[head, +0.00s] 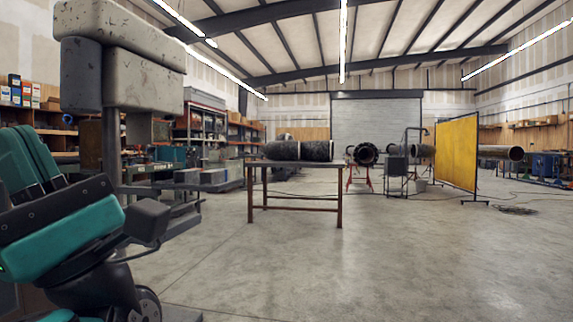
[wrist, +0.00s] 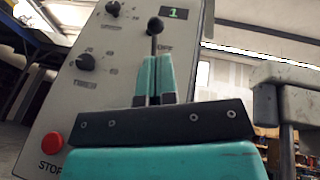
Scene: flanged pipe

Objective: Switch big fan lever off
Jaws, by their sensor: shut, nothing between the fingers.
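In the wrist view a lever (wrist: 155,26) with a black ball knob stands on a grey control panel (wrist: 110,80). Its thin stalk runs down behind or against my fingertips; I cannot tell whether they touch. My gripper (wrist: 156,62) has two teal fingers, shut together with nothing between them, just below the knob. Which lever belongs to the big fan cannot be read from the panel.
In the head view a table (head: 295,184) holds a dark pipe. A yellow screen (head: 457,153) stands right. The foreground floor is clear.

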